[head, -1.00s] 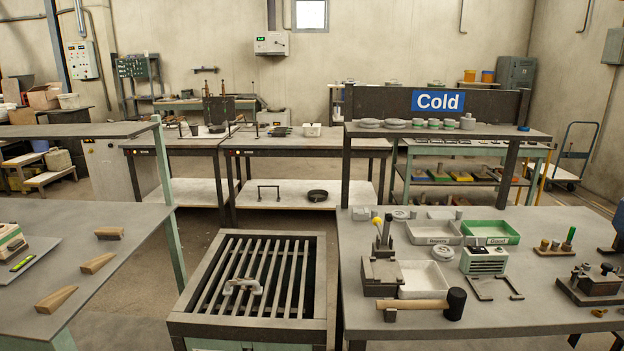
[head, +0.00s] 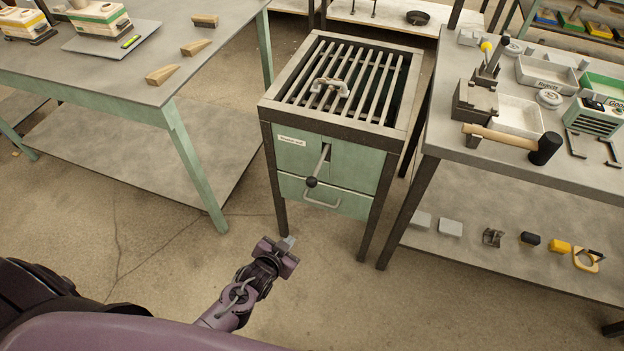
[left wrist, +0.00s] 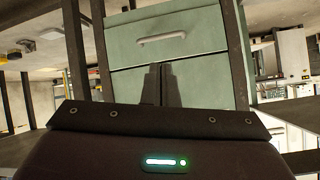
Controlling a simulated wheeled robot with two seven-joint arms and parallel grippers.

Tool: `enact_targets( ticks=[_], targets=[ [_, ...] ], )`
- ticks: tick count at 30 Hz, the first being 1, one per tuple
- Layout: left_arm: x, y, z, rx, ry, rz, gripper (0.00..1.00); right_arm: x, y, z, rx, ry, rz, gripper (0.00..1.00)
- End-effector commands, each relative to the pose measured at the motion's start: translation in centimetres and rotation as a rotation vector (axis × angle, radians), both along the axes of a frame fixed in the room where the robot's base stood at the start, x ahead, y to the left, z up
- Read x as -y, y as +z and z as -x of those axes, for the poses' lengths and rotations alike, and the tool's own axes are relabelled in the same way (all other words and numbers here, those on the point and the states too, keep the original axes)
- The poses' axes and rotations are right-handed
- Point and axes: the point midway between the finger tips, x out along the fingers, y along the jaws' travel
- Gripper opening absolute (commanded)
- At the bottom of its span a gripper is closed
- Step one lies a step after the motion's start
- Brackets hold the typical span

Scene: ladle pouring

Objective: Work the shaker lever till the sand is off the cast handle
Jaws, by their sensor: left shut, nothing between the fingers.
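The shaker is a green cabinet with a barred grate (head: 375,75) on top. The cast handle (head: 330,92), a pale piece with brownish patches, lies on the bars near the left side; how much sand clings to it is too small to tell. The shaker lever (head: 319,165), a grey rod with a dark ball end, slants down from the cabinet's front. My left gripper (head: 290,241) is shut and empty, low in front of the cabinet near its left front leg, apart from the lever. In the left wrist view its fingers (left wrist: 161,84) are together before the green front.
A drawer with a handle (head: 322,201) sits below the lever. The left table holds wooden wedges (head: 165,74). The right table holds a mallet (head: 545,148) and trays (head: 516,118). Bare floor lies in front of the cabinet.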

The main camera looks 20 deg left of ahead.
Motion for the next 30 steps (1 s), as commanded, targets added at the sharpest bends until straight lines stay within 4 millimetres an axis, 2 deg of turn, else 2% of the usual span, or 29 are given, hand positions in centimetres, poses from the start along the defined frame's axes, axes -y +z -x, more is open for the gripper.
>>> enact_targets(
  ticks=[1, 3, 6, 9, 12, 16, 25, 30],
  targets=[
    [0.6, 3.2, -1.6, 0.074, -0.012, 0.006, 0.0, 0.0, -0.2, 0.0, 0.0, 0.0, 0.0, 0.36],
    [1.3, 7.4, -3.3, 0.164, -0.025, 0.013, 0.0, 0.0, -0.3, 0.0, 0.0, 0.0, 0.0, 0.36],
    [2.2, 12.4, -4.8, 0.269, -0.038, 0.024, 0.0, 0.0, -0.5, 0.0, 0.0, 0.0, 0.0, 0.36],
    [2.7, 16.0, -5.5, 0.342, -0.045, 0.032, 0.0, 0.0, -0.5, 0.0, 0.0, 0.0, 0.0, 0.36],
    [3.0, 18.1, -5.8, 0.383, -0.051, 0.037, 0.0, 0.0, -0.6, 0.0, 0.0, 0.0, 0.0, 0.36],
    [3.1, 19.0, -5.9, 0.4, -0.052, 0.04, 0.0, 0.0, -0.6, 0.0, 0.0, 0.0, 0.0, 0.36],
    [3.1, 18.9, -6.1, 0.4, -0.052, 0.041, 0.0, 0.0, -0.6, 0.0, 0.0, 0.0, 0.0, 0.36],
    [3.3, 18.7, -7.5, 0.401, -0.05, 0.041, 0.0, 0.0, -0.5, 0.0, 0.0, 0.0, 0.0, 0.36]
  ],
)
